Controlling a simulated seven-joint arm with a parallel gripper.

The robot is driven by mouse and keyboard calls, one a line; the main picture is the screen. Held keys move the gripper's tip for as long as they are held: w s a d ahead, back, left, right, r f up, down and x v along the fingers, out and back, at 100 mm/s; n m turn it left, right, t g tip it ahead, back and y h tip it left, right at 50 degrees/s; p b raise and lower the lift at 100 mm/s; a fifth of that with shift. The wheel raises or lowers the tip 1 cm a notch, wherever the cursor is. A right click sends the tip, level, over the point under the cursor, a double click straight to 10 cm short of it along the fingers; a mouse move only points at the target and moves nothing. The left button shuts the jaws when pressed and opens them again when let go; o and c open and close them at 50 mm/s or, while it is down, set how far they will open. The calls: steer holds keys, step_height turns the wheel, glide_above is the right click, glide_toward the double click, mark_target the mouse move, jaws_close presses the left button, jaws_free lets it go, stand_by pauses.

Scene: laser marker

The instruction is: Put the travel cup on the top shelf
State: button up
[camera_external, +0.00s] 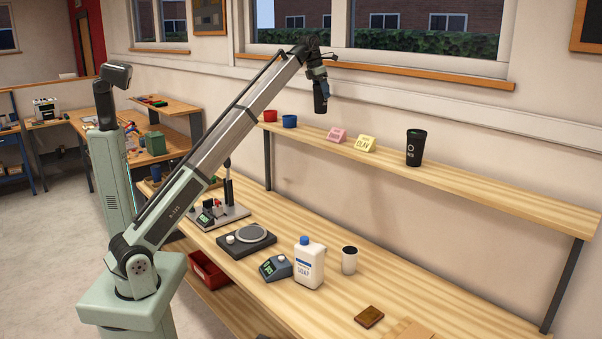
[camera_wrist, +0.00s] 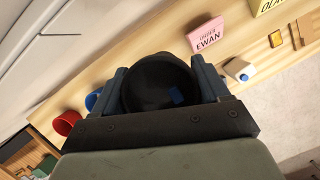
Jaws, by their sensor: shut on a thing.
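My gripper (camera_external: 318,76) is raised high at the end of the outstretched arm, at the shelf's left part. It is shut on a dark cylindrical travel cup (camera_external: 321,98), which hangs roughly upright with clear air below it. In the wrist view, the cup's round black top (camera_wrist: 158,82) with a small blue patch fills the space between the two blue-grey fingers. The lower part of the cup is hidden there. The wooden top shelf (camera_external: 490,189) runs along the wall; in the wrist view the cup covers the part between the blue cup and the pink sign.
On the shelf stand a red cup (camera_external: 270,115), a blue cup (camera_external: 289,121), a pink sign (camera_external: 337,135), a yellow sign (camera_external: 366,143) and a black tumbler-shaped container (camera_external: 415,148). The shelf's right part is clear.

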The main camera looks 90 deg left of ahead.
mark_target(314, 85)
steer(key=shift+f, duration=4.8)
steer(key=o, duration=0.7)
steer(key=shift+f, duration=0.15)
steer(key=v, duration=1.2)
